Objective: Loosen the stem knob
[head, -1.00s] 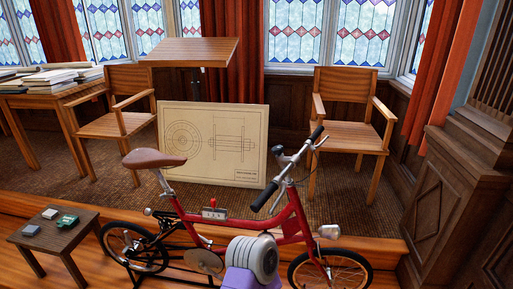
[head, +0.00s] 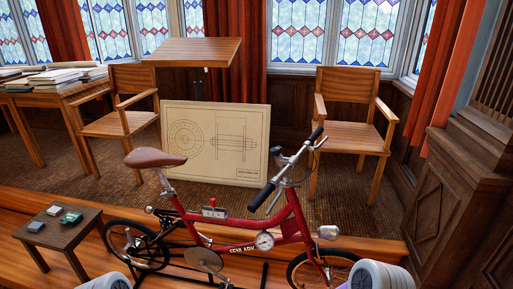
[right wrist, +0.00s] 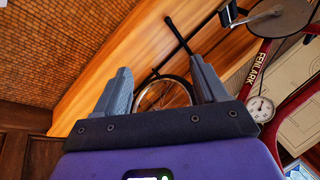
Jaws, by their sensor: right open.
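The red bicycle (head: 293,217) stands side-on in the head view, its handlebar (head: 262,196) at the right and its brown saddle (head: 153,158) at the left. The stem (head: 284,181) rises below the handlebar; I cannot make out the stem knob there. In the right wrist view, my right gripper (right wrist: 160,66) is open and empty. A bicycle wheel (right wrist: 166,94) shows beyond and between its fingers, and the red frame (right wrist: 266,58) passes to the right of them, apart. My left gripper is in neither view.
A round gauge (head: 264,241) sits on the bicycle frame. A low wooden table (head: 62,237) with small boxes stands at the left. Behind are a drawing panel (head: 180,171), two wooden chairs (head: 346,134) and a step edge (head: 366,243).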

